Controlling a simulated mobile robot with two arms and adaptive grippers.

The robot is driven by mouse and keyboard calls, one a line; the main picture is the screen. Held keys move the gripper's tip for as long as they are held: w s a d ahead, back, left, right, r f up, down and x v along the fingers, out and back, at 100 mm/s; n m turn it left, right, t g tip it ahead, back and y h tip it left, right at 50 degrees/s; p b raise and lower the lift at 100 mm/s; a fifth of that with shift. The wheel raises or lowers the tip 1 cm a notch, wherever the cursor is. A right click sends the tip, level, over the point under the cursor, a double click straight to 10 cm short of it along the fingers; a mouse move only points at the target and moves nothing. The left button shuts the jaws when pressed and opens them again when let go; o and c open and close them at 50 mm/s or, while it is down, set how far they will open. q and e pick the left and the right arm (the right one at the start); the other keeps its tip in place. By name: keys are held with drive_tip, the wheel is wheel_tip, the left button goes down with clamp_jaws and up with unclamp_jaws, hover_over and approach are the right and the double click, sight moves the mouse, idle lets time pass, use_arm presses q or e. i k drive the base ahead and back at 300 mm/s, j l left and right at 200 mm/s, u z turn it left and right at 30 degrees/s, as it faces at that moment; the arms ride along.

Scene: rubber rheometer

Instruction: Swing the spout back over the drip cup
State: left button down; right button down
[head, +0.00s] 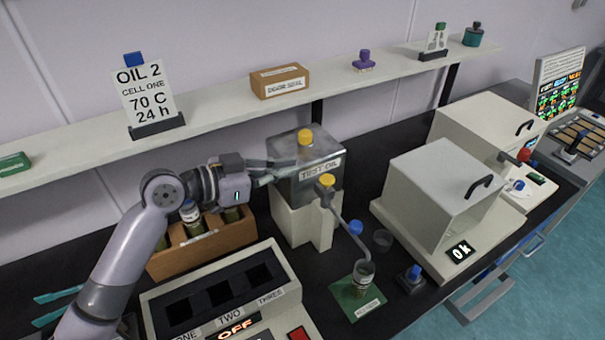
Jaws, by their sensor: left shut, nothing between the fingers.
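The metal tank labelled TEST OIL (321,170) stands on a pale stand at the middle of the bench. My left gripper (284,170) is shut and empty at the tank's left front, away from the spout. My right gripper is out of view.
A wooden rack (215,247) with jars stands below my left arm. A heating block (220,293) with wells marked ONE, TWO and THREE is at the front. A balance (440,200) with an Ok display stands right of the cup; a blue-topped black item (411,278) is near the mat.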

sight(354, 228)
drive_tip(key=k+l, duration=1.25)
